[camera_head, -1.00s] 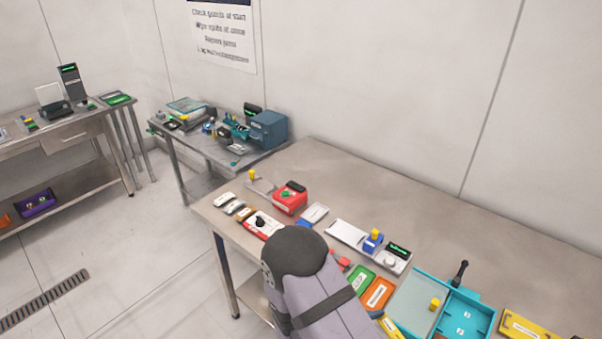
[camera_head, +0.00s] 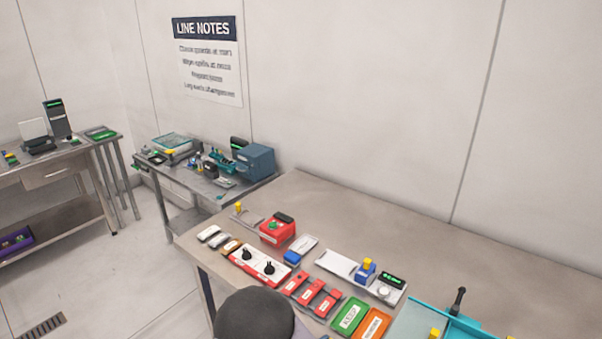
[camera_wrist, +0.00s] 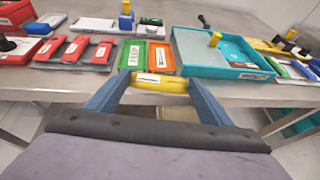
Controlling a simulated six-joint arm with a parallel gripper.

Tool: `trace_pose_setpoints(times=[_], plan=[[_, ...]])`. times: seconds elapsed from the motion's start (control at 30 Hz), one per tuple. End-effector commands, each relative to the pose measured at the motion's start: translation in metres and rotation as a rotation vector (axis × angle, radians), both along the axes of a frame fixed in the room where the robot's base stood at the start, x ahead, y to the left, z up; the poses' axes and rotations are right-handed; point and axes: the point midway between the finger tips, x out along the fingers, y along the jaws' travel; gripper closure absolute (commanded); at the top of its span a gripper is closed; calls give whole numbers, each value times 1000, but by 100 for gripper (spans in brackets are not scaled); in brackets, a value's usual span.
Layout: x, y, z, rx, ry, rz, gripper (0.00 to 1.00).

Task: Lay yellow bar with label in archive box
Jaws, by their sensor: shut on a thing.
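My gripper (camera_wrist: 160,86) has its two blue fingers shut on a yellow bar (camera_wrist: 172,85) with a white label, seen in the wrist view. The bar is held crosswise in front of the table edge, with the label facing the camera. Beyond and to the right is a teal box (camera_wrist: 205,71) with a grey panel and a small label on its wall, too small to read. I cannot tell whether it is the archive box. Its edge also shows at the lower right in the head view (camera_head: 445,317).
A green tray (camera_wrist: 132,54) and an orange tray (camera_wrist: 161,57) lie left of the teal box. Red labelled blocks (camera_wrist: 76,47) lie further left. A white plate with a blue block (camera_head: 365,272) stands behind. The back of the table (camera_head: 400,215) is bare.

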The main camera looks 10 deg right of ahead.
Motion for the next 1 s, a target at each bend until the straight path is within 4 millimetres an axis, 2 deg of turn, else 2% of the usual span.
trace_pose_setpoints(times=[0.17, 0.27, 0.47, 0.67, 0.8, 1.0], plan=[[6, -2, -3, 1, -1, -13, 47], [17, -7, -9, 1, -1, -35, 47], [58, -28, -20, 3, -5, -104, 47], [108, -68, -21, 3, -5, -174, 47], [142, -109, -14, 2, -8, -220, 47], [179, -176, 4, 1, -8, -266, 47]])
